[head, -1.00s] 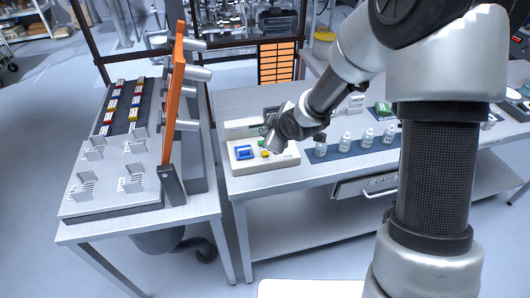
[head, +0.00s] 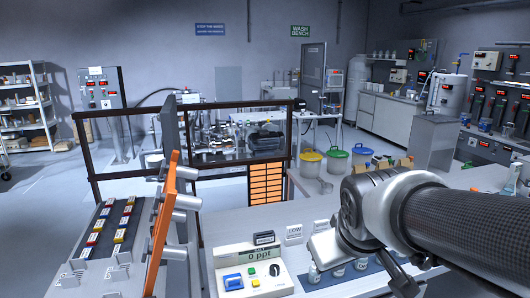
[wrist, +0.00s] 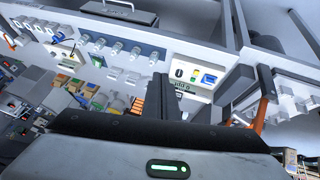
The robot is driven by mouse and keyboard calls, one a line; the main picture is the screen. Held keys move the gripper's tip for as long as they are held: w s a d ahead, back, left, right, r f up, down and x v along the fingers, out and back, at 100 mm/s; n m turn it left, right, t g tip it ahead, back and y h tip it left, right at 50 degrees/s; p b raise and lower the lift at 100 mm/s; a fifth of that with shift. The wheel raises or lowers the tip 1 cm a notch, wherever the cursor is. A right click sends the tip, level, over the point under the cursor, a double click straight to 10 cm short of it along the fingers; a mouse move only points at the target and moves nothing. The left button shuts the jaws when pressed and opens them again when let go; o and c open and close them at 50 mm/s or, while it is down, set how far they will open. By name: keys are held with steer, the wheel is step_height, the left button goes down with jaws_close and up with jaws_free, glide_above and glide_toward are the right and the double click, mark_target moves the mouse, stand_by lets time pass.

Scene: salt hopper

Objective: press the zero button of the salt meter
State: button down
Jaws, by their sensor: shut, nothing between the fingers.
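The salt meter (head: 252,272) is a cream box on the bench with a raised display reading 0 ppt. Its sloped face carries a blue button (head: 232,282), small yellow and green buttons (head: 253,278) and a black knob (head: 274,270). I cannot read which button is marked zero. The meter also shows in the wrist view (wrist: 203,75), just right of the fingers. My gripper (wrist: 166,88) is shut and empty, apart from the meter. In the head view my wrist is right of the meter, and the fingertips cannot be made out.
An orange upright panel (head: 162,225) stands on the left table beside a rack of coloured blocks (head: 110,225). Small bottles (head: 336,270) stand on the bench right of the meter. An orange drawer stack (head: 267,185) and a dark frame are behind it.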

steer(key=s+r+m+g, duration=0.1)
steer(key=s+m, duration=0.2)
steer(key=s, duration=0.7)
steer(key=shift+d+r+y, duration=0.15)
steer(key=shift+r+y, duration=0.1)
steer(key=shift+y, duration=0.05)
steer(key=shift+s, duration=0.1)
stand_by(0.9)
